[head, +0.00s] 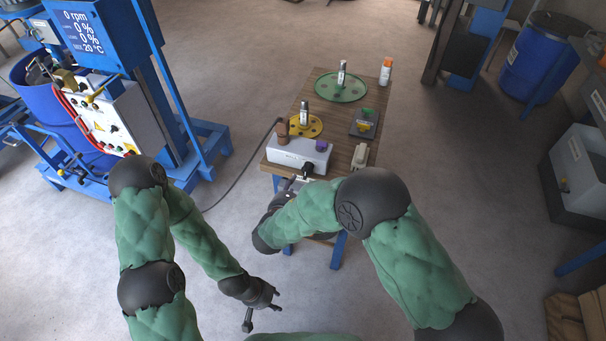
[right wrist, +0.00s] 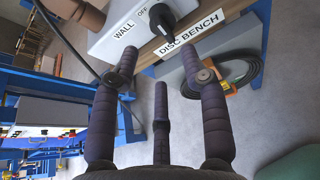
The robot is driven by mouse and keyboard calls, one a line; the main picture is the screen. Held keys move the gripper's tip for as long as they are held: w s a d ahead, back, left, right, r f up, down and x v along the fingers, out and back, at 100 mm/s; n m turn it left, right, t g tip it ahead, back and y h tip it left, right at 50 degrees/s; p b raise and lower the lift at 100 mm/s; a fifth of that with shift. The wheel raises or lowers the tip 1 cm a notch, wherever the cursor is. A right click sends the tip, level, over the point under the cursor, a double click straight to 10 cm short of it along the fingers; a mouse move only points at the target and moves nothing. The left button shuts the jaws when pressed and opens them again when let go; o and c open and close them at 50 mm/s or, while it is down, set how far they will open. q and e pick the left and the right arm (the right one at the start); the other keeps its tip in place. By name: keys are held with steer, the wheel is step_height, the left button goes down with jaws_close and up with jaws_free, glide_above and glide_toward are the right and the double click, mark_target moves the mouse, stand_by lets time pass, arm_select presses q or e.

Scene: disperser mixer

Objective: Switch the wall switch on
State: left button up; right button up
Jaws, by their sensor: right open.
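The wall switch is a black rotary knob (right wrist: 174,17) on the front of a pale grey box (head: 297,152). The right wrist view shows the labels WALL and OFF beside the knob. I cannot tell clearly where the knob points. My right gripper (right wrist: 160,68) is open and empty, its fingers spread just in front of the box and apart from the knob. In the head view my right arm partly hides this gripper. My left gripper (head: 262,308) is open and empty, low over the floor, away from the bench.
The box stands at the front edge of a wooden bench (head: 343,92) with a DISC BENCH label (right wrist: 192,33). Behind it are a yellow disc (head: 314,131), a green disc (head: 354,92) and a spray can (head: 385,71). A blue mixer (head: 112,40) stands left. A cable (head: 240,186) crosses the floor.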

mark_target(306, 173)
steer(key=b+x, duration=0.1)
steer(key=x, duration=0.8)
steer(key=shift+r, duration=0.1)
jaws_close()
